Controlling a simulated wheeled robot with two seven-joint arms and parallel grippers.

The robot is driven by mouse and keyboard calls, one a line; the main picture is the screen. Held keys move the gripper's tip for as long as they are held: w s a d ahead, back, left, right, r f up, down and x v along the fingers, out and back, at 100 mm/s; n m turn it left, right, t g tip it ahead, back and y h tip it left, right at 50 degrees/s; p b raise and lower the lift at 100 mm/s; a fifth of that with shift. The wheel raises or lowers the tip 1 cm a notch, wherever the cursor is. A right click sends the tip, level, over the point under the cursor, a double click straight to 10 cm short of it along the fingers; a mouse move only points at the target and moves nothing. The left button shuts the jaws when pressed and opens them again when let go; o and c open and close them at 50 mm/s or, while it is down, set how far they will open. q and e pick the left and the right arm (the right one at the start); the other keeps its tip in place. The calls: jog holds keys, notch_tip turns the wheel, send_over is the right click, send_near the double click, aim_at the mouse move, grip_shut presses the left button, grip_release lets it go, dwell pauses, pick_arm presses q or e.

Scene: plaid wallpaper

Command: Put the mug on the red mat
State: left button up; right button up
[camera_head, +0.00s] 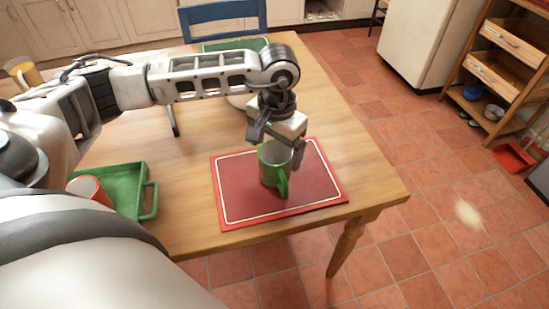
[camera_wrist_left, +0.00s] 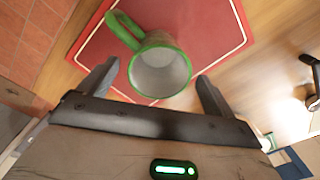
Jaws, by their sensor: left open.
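A green mug (camera_head: 274,165) with a pale inside stands upright on the red mat (camera_head: 318,186), which has a white border line. The mug's handle points toward the front of the table. My left gripper (camera_head: 277,145) is just behind the mug. In the left wrist view, the mug (camera_wrist_left: 160,70) sits between the two spread fingers of my left gripper (camera_wrist_left: 157,88), with gaps on both sides. The red mat (camera_wrist_left: 205,25) lies under it. My right gripper is not seen.
A green tray (camera_head: 122,183) with a red cup (camera_head: 90,190) is at the left of the wooden table (camera_head: 195,130). A blue chair (camera_head: 222,14) stands behind. The table's right side is clear.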

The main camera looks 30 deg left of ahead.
pick_arm(q)
notch_tip(320, 180, up, 8)
jog(key=shift+d+f+b, duration=0.15)
jog(key=shift+f+b, duration=0.05)
jog(key=shift+b, duration=0.1)
dwell(0.4)
